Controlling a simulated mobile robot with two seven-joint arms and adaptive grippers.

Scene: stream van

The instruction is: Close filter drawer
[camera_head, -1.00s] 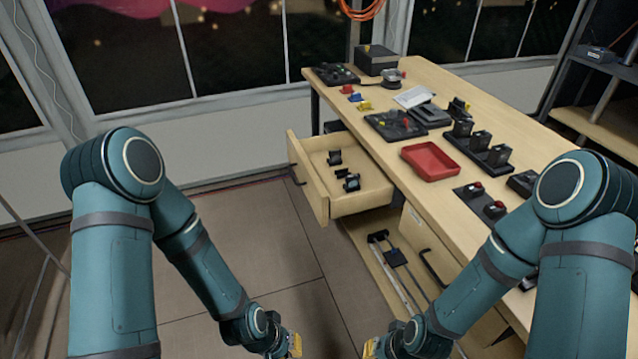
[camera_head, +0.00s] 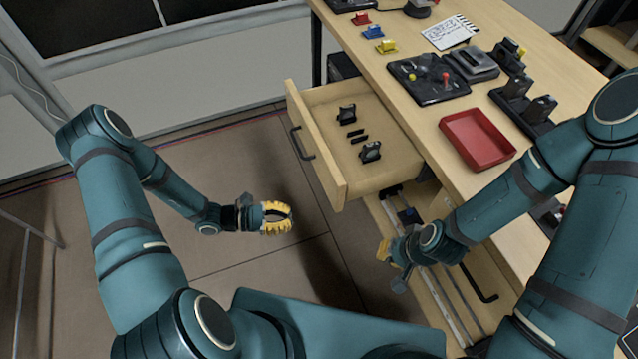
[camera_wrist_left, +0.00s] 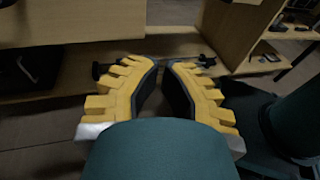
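The filter drawer (camera_head: 345,187), light wood with a dark handle (camera_head: 301,143) on its front, stands pulled out from the desk. Inside lie small black framed pieces (camera_head: 371,151) and two thin dark strips. My left gripper (camera_head: 288,217), with yellow fingers, is in free air left of and nearer than the drawer, apart from its front. In the left wrist view its fingertips (camera_wrist_left: 162,66) come almost together with nothing visible between them. My right gripper (camera_head: 384,250) is below the drawer's right near corner, beside the lower compartment; its fingers are largely hidden.
The desk (camera_head: 440,130) holds a red tray (camera_head: 478,138), a black control panel (camera_head: 430,80) and several small devices. Below, a lower compartment (camera_head: 425,278) holds long rods, with another dark handle (camera_head: 478,285) nearby. The floor (camera_head: 240,265) left of the drawer is clear.

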